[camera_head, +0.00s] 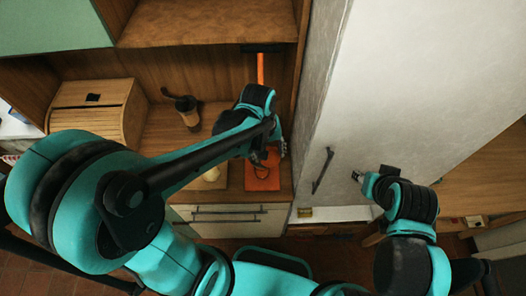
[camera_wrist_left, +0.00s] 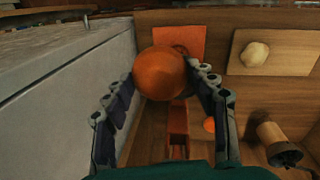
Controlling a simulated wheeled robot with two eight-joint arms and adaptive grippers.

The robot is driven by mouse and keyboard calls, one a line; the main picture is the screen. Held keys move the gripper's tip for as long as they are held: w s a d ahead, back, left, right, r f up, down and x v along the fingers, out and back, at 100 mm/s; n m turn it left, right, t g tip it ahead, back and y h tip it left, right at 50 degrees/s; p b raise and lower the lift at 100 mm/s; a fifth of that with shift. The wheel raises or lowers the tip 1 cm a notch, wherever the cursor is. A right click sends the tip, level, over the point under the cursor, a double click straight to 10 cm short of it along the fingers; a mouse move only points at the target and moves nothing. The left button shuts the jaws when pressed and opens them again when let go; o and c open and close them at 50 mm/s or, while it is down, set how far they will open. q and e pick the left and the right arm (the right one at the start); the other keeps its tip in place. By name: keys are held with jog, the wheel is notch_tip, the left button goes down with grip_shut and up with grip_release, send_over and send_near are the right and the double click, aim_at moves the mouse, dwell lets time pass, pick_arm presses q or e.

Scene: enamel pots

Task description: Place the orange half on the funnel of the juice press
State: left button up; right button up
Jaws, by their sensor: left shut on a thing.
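My left gripper (camera_head: 274,150) is over the orange juice press (camera_head: 262,180) on the counter. In the left wrist view, the left gripper (camera_wrist_left: 166,88) is shut on the round orange half (camera_wrist_left: 159,72), held between its fingers. The press's flat base (camera_wrist_left: 190,33) shows beyond the fruit, and its upright (camera_wrist_left: 178,125) shows below it. The funnel is mostly hidden behind the fruit and fingers, so I cannot tell whether they touch. My right gripper (camera_head: 358,177) is in front of the light cabinet; its fingers are too small to judge.
A tall light cabinet (camera_head: 400,90) stands close on the right of the press. To the left are a board with a pale round food (camera_head: 211,174), a grinder (camera_head: 187,110) and a wooden bread box (camera_head: 98,108).

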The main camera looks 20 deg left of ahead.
pick_arm(q)
jog(key=w+a+f, duration=0.1)
jog(key=w, duration=0.1)
jog(key=w+a+f, duration=0.2)
jog(key=shift+w+a+f+b, duration=0.15)
jog(key=shift+a+f+b, duration=0.05)
jog(key=shift+a+b, duration=0.1)
jog(key=shift+a+f+b, duration=0.1)
jog(key=shift+f+b, duration=0.25)
jog(key=shift+f, duration=1.7)
jog(key=shift+f, duration=0.2)
jog(key=o, duration=1.2)
jog(key=shift+r, duration=0.1)
